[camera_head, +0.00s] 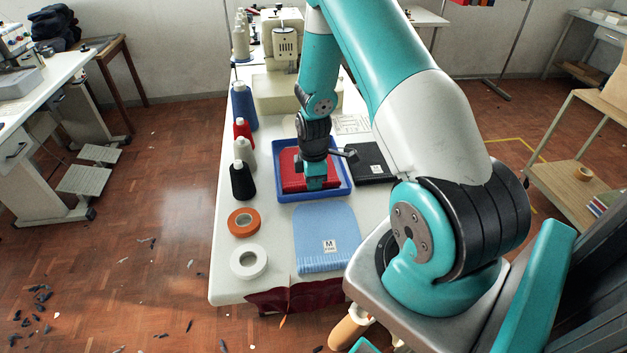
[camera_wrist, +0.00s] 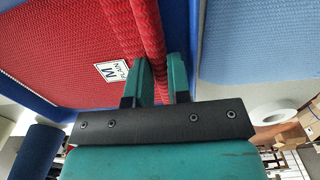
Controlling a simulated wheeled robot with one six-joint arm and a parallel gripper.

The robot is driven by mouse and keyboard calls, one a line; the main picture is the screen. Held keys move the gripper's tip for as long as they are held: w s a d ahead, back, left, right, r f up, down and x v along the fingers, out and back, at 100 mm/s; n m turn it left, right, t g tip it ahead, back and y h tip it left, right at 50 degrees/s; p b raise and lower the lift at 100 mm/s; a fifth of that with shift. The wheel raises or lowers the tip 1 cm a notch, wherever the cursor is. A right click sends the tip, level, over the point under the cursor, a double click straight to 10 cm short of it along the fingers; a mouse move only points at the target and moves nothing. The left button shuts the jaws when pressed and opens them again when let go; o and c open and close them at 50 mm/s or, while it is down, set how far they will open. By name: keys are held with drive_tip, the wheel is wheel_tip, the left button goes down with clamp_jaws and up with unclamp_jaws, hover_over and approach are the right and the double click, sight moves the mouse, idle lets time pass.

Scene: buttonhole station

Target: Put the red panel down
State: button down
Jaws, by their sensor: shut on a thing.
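The red panel (camera_head: 291,168) is in the blue tray (camera_head: 339,190) on the white table in the head view. In the wrist view the red panel (camera_wrist: 60,50) fills the left side, with a white label reading M PLAIN. My gripper (camera_head: 316,187) points down over the tray. In the wrist view my gripper (camera_wrist: 160,84) is shut on a raised red fold or edge of the panel, which runs between the two green fingers. The panel lies inside or just above the tray; whether it touches the tray floor is hidden.
A light blue panel (camera_head: 325,230) labelled M lies in front of the tray. A black panel (camera_head: 370,160) lies right of it. Several thread cones (camera_head: 243,105), an orange roll (camera_head: 243,222) and a white roll (camera_head: 249,261) line the left edge. A sewing machine (camera_head: 285,45) stands behind.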

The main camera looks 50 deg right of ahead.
drive_tip(key=shift+f, duration=0.25)
drive_tip(key=c, duration=1.3)
unclamp_jaws()
drive_tip(key=shift+c, duration=0.2)
wheel_tip(320, 180, up, 12)
drive_tip(key=b, duration=0.2)
drive_tip(key=a+r+m+t+y, duration=0.1)
drive_tip(key=a+r, duration=0.8)
drive_tip(key=a, duration=0.4)
drive_tip(key=s+a+r+m+y, duration=0.1)
drive_tip(key=s+a+r, duration=0.2)
drive_tip(key=s+a, duration=0.3)
drive_tip(key=s+a+r+y, duration=0.1)
drive_tip(key=s+a+r, duration=0.2)
drive_tip(key=s+a, duration=0.3)
drive_tip(key=s+a+r+m+g+y, duration=0.1)
drive_tip(key=s+a+r, duration=0.2)
drive_tip(key=s+a, duration=0.3)
drive_tip(key=shift+s+r+m, duration=0.3)
